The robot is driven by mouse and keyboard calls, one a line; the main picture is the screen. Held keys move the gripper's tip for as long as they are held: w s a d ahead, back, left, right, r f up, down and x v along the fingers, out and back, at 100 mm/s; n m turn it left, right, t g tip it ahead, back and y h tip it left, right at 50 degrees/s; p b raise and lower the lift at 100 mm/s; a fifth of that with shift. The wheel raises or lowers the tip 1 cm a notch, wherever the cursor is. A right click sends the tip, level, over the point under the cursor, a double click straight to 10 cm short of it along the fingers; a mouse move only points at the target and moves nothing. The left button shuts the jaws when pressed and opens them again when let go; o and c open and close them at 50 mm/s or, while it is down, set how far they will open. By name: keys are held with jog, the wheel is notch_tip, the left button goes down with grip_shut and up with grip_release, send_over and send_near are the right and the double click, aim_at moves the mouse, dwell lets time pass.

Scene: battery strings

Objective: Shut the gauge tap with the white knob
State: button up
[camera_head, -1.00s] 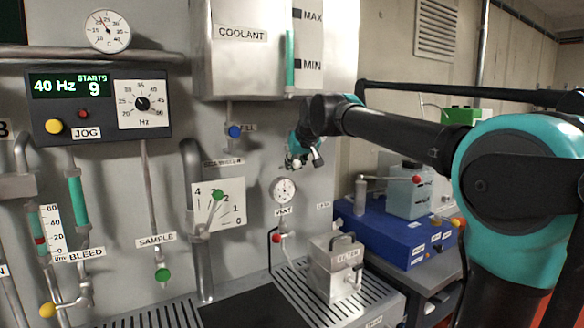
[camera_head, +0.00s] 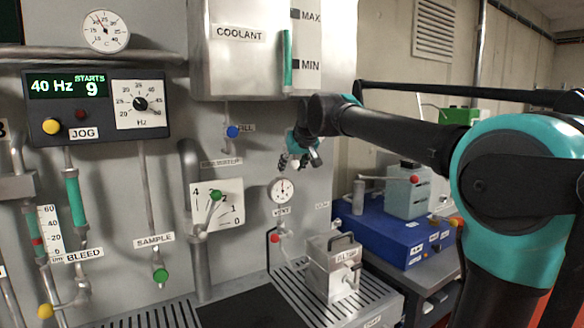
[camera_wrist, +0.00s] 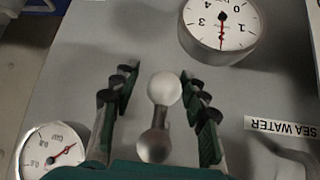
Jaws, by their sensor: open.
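The white knob (camera_wrist: 165,88) shows in the wrist view on a short grey stem with a rounded grey-brown part (camera_wrist: 154,146) at its other end. My gripper (camera_wrist: 157,78) is open, with one finger on each side of the knob and a visible gap on both sides. Whether the knob lies at the depth of the fingertips I cannot tell. In the head view my gripper (camera_head: 291,163) is by the panel, just above a small round gauge (camera_head: 281,190).
The wrist view shows a gauge (camera_wrist: 222,25) above right, another gauge (camera_wrist: 52,150) lower left and a SEA WATER label (camera_wrist: 281,127). In the head view, the blue knob (camera_head: 232,132), green-knobbed lever (camera_head: 215,195) and red knob (camera_head: 275,239) are nearby. A metal filter box (camera_head: 330,268) stands below.

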jog(key=v, duration=1.2)
